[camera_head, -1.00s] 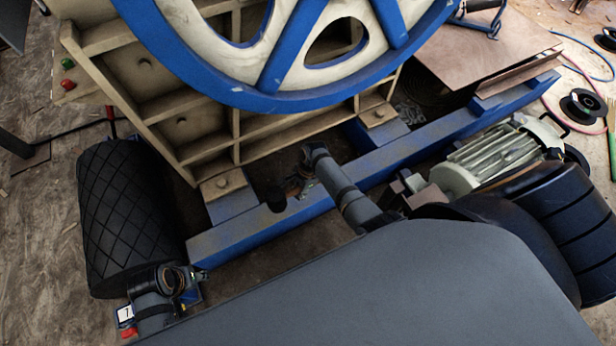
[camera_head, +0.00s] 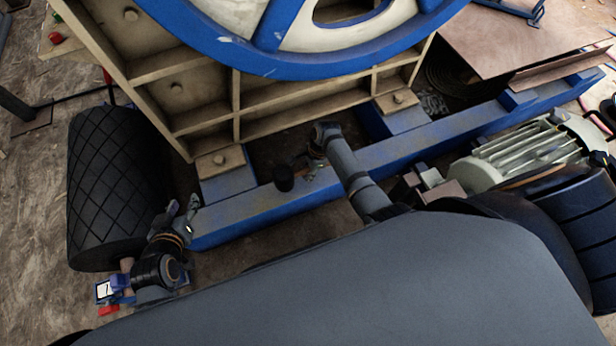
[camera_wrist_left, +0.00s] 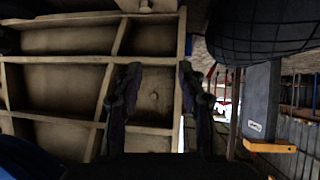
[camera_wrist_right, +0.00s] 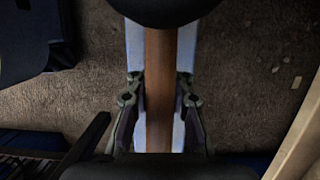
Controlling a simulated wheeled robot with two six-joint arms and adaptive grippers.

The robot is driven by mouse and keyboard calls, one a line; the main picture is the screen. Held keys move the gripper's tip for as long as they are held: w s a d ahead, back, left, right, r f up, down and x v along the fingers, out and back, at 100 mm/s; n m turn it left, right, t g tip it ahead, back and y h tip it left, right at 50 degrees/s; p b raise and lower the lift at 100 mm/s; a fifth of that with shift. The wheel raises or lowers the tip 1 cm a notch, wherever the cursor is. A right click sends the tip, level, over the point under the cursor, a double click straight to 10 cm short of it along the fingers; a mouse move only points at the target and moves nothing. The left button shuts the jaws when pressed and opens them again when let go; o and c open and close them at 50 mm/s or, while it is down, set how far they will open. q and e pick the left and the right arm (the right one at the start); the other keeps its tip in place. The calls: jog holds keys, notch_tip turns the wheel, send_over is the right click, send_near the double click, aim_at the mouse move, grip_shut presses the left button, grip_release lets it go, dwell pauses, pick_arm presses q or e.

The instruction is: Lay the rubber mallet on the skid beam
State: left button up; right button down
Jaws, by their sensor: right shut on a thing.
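The rubber mallet has a black head (camera_head: 283,178) and a brown wooden handle (camera_wrist_right: 159,85). My right gripper (camera_head: 312,168) is shut on the handle, with a finger on each side in the right wrist view (camera_wrist_right: 159,97). The blue skid beam (camera_head: 240,212) runs along the crusher's foot, and its pale surface shows beneath the handle, which lines up with it. I cannot tell whether the mallet touches the beam. My left gripper (camera_head: 187,212) is open and empty, near the beam's left end. Its fingers stand apart in the left wrist view (camera_wrist_left: 158,90).
The crusher's ribbed tan frame (camera_head: 190,100) and blue-rimmed flywheel (camera_head: 270,65) stand just behind the beam. A black quilted roller (camera_head: 115,190) is at left. A greenish motor (camera_head: 520,150) is at right. The beam top between the mallet and its left end is clear.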

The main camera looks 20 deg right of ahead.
aim_at(305, 183)
jog(key=shift+f+b, duration=0.7)
jog(key=shift+b, duration=0.05)
jog(key=shift+f+b, duration=0.5)
jog(key=shift+b, duration=0.15)
pick_arm(q)
jog(key=w+r+t, duration=0.2)
jog(key=r+t, duration=0.4)
jog(key=r, duration=0.7)
jog(key=w+r+t, duration=0.3)
jog(key=r+t, duration=0.4)
jog(key=r, duration=0.7)
jog(key=shift+w+a+r+m, duration=0.15)
jog(key=shift+a+r+m, duration=0.1)
jog(key=shift+a+m, duration=0.05)
jog(key=shift+r+t, duration=0.25)
jog(key=shift+t, duration=0.05)
pick_arm(e)
jog(key=shift+f, duration=0.3)
pick_arm(q)
jog(key=shift+s+r+h, duration=0.2)
jog(key=shift+r+h, duration=0.1)
pick_arm(e)
jog(key=shift+f, duration=0.25)
pick_arm(q)
jog(key=shift+r, duration=0.1)
